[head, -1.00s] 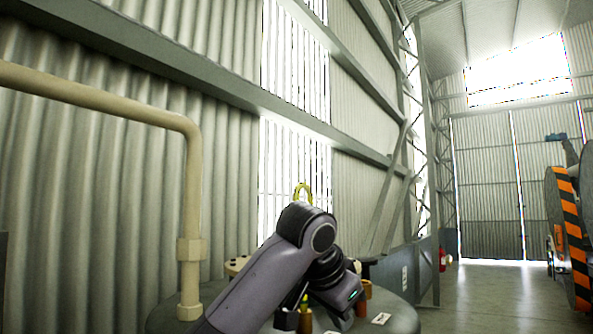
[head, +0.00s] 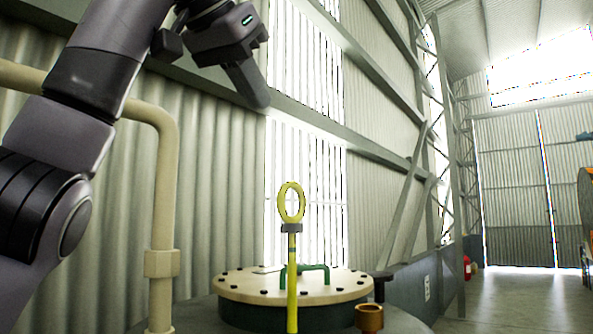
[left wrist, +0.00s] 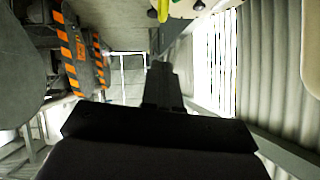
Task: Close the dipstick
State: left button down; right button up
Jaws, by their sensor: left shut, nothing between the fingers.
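The dipstick (head: 292,262) stands upright at the tank in the head view, with a yellow ring handle on top, a dark collar under it and a yellow shaft below. Its lower end is cut off by the picture edge, so I cannot tell how it sits in its opening. My left gripper (head: 258,98) is above and left of the ring, apart from it, with its fingers shut and empty. The shut fingers also show in the left wrist view (left wrist: 162,82), with a yellow piece at its top edge. My right gripper is not in view.
The tank's round cream lid (head: 240,285) carries bolts and a green handle (head: 318,268). A brass fitting (head: 369,318) stands at its right front. A beige pipe (head: 165,200) rises at the left before the corrugated wall. Open floor lies at the far right.

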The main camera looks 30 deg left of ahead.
pick_arm(q)
jog(key=s+f+x, duration=0.1)
jog(key=f+x, duration=0.1)
jog(key=x, duration=1)
jog(key=shift+s+a+f, duration=0.2)
jog(key=shift+a, duration=0.15)
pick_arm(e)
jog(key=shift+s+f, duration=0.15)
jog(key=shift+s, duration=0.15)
pick_arm(q)
jog(key=shift+f, duration=0.15)
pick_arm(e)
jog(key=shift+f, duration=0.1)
